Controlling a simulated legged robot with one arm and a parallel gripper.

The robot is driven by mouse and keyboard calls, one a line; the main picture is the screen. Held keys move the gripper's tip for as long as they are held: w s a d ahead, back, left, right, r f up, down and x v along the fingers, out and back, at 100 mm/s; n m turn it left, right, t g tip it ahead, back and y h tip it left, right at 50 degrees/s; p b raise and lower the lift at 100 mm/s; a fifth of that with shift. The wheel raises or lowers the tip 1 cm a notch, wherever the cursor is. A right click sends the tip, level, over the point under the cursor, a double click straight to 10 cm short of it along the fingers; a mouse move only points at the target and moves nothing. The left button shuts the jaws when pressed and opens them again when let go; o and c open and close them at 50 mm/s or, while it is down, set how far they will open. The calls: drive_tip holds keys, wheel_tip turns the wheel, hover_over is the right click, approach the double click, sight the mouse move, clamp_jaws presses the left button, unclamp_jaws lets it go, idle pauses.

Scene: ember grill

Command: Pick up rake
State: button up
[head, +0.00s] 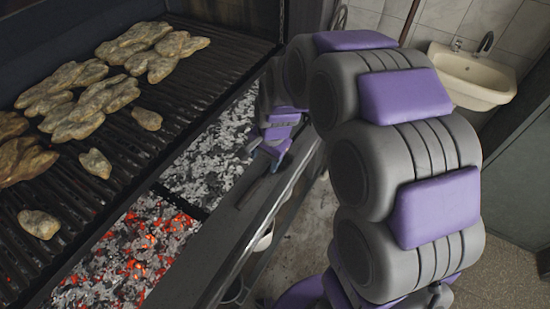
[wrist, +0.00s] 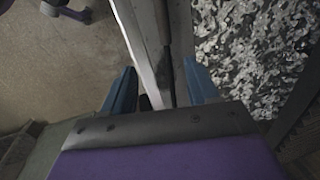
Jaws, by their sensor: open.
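A thin dark bar that looks like the rake's handle (head: 254,189) lies along the metal ledge at the grill's front. In the wrist view the dark handle (wrist: 165,45) runs lengthwise along the ledge, between my finger tips. I cannot make out a rake head in either view. My gripper (head: 263,157) is just above the ledge, pointing down. In the wrist view its two blue fingers (wrist: 158,75) are open, one on each side of the ledge strip. I cannot tell whether they touch the handle.
Glowing and grey coals (head: 140,245) lie behind the ledge (head: 200,270). Above them is a grill grate (head: 150,170) with several pieces of meat (head: 90,110). A sink (head: 470,78) is at the back right.

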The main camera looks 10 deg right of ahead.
drive_tip(key=b, duration=0.3)
hover_over(257, 182)
drive_tip(key=s, duration=0.1)
drive_tip(key=f, duration=0.8)
drive_tip(key=d+f, duration=0.1)
drive_tip(key=f, duration=0.3)
drive_tip(key=shift+s, duration=0.15)
drive_tip(key=shift+w+a+f+b, duration=0.2)
drive_tip(key=shift+f+b, duration=0.1)
drive_tip(key=shift+f, duration=0.6)
drive_tip(key=shift+w+a+f+b, duration=0.15)
drive_tip(key=shift+f+b, duration=0.2)
drive_tip(key=shift+f, duration=0.55)
drive_tip(key=shift+w+a+f+b, duration=0.2)
drive_tip(key=shift+f+b, duration=0.1)
drive_tip(key=shift+f, duration=0.6)
drive_tip(key=shift+r, duration=0.1)
clamp_jaws()
